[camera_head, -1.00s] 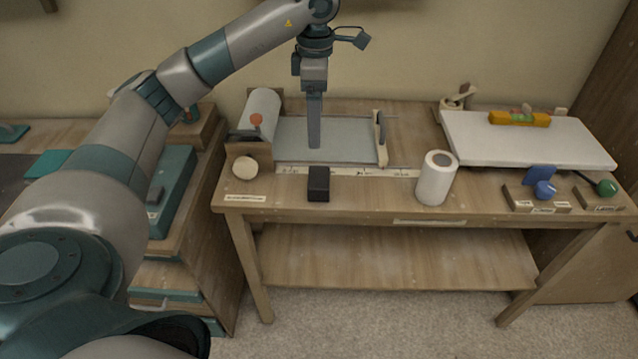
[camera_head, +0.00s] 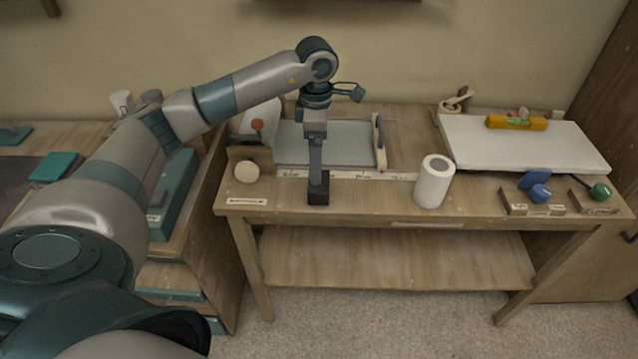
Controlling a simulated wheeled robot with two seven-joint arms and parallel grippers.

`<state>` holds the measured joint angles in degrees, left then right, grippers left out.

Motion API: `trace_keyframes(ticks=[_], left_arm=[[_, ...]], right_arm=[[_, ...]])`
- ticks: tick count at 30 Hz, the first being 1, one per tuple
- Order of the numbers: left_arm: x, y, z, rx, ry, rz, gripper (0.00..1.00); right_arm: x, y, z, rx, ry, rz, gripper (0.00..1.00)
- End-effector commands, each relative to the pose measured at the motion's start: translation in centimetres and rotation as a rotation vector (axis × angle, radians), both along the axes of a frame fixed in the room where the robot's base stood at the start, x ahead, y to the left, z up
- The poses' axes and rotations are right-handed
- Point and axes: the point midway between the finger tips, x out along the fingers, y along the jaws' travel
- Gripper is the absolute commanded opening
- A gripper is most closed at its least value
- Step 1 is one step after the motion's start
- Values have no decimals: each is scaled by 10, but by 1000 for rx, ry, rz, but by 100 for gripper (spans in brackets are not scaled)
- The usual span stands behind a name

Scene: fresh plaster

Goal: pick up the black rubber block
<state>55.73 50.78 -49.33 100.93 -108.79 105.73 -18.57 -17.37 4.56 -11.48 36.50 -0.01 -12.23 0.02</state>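The black rubber block (camera_head: 318,196) stands on the wooden table near its front edge, left of the white roll. My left gripper (camera_head: 317,182) points straight down at the block, its fingertips at the block's top. The fingers are seen edge-on as one narrow strip, so I cannot tell how far apart they are or whether they grip the block. The block's upper part is partly hidden by the fingers. My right gripper is not in view.
A white roll (camera_head: 434,182) stands right of the block. A cream ball (camera_head: 247,171) lies to its left. Behind is a grey cutting board (camera_head: 345,145) with a pale ruler strip (camera_head: 385,175) along its front. A white board (camera_head: 520,146) holds a yellow level (camera_head: 516,123).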

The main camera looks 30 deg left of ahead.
Motion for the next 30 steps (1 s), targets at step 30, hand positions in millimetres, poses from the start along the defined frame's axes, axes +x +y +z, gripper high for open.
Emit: trace_keyframes(ticks=[30], left_arm=[[-4, -8, -57, 0, 4, 0, 88]], right_arm=[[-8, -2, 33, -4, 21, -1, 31]])
